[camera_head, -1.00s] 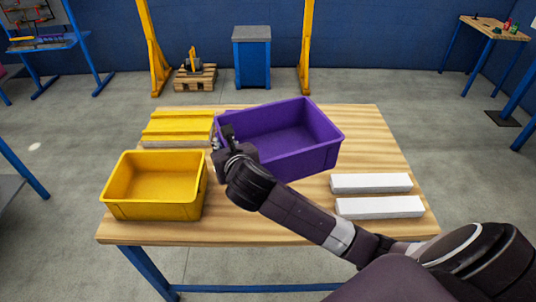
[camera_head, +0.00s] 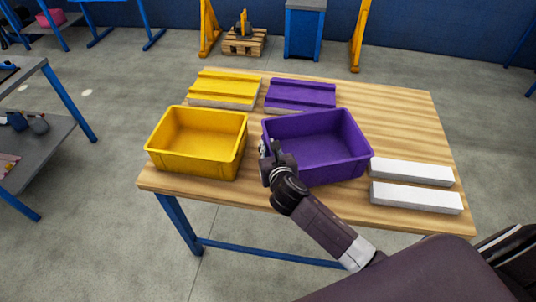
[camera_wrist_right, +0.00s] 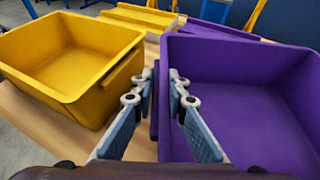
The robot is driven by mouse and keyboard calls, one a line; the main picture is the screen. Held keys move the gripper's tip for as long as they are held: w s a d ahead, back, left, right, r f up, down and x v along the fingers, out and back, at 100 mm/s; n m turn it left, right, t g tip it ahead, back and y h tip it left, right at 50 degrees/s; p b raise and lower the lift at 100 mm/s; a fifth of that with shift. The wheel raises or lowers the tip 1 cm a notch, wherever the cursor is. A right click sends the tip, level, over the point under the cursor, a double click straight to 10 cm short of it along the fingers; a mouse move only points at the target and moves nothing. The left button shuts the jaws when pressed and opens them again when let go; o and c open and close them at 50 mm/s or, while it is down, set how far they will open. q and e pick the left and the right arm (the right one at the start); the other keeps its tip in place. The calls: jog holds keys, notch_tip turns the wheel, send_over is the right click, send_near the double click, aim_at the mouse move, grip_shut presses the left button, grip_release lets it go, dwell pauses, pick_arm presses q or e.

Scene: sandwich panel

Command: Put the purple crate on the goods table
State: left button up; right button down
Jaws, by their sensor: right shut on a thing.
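The purple crate (camera_head: 335,140) is empty and open at the top. It is at the front middle of the wooden goods table (camera_head: 395,115), right of the yellow crate (camera_head: 200,145). It looks level; I cannot tell whether its base touches the table. My right gripper (camera_head: 266,150) is shut on the purple crate's left wall. In the right wrist view its fingers (camera_wrist_right: 162,98) straddle that wall, with the crate's inside (camera_wrist_right: 245,110) to the right and the yellow crate (camera_wrist_right: 65,60) beyond a gap to the left. My left gripper is not in view.
A yellow ribbed panel (camera_head: 225,88) and a purple ribbed panel (camera_head: 300,95) lie behind the crates. Two white blocks (camera_head: 412,172) lie right of the purple crate, very close to it. The table's back right is clear. A grey shelf (camera_head: 35,150) stands at the left.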

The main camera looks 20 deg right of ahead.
notch_tip(320, 180, down, 4)
jog(key=shift+r, duration=0.15)
jog(key=c, duration=1.9)
grip_release()
jog(key=shift+s, duration=0.1)
jog(key=b+v, duration=0.1)
jog(key=v, duration=1.1)
